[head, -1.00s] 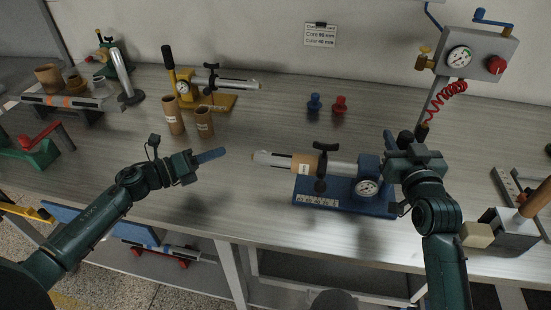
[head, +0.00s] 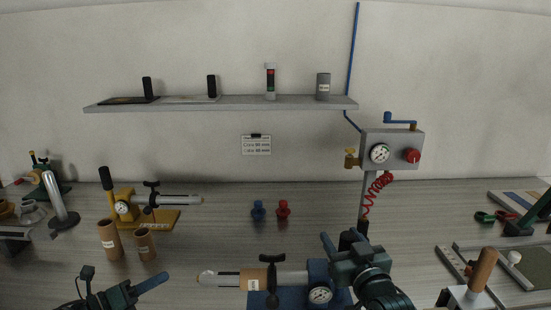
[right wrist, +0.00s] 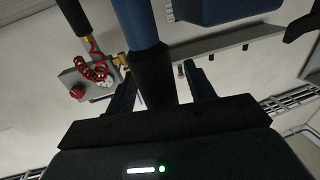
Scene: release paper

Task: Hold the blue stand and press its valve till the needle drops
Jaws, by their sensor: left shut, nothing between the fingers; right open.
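The blue stand (head: 287,299) is at the bottom middle of the head view, cut off by the frame edge. It carries a round gauge (head: 320,295), a silver tube with a tan band, and a black clamp knob. The gauge needle is too small to read. My right gripper (head: 342,246) is at the stand's right end. In the right wrist view, a blue post with a black end (right wrist: 151,72) stands between its open fingers; contact cannot be told. The valve cannot be made out. My left gripper (head: 152,283) is shut and empty, left of the stand.
A wall panel with a gauge (head: 379,153), red knob and red coiled hose stands behind my right gripper. A yellow stand (head: 165,218) and cardboard tubes (head: 109,240) are at left. Blue and red plugs (head: 283,208) stand mid-table. A wall shelf (head: 225,103) hangs above.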

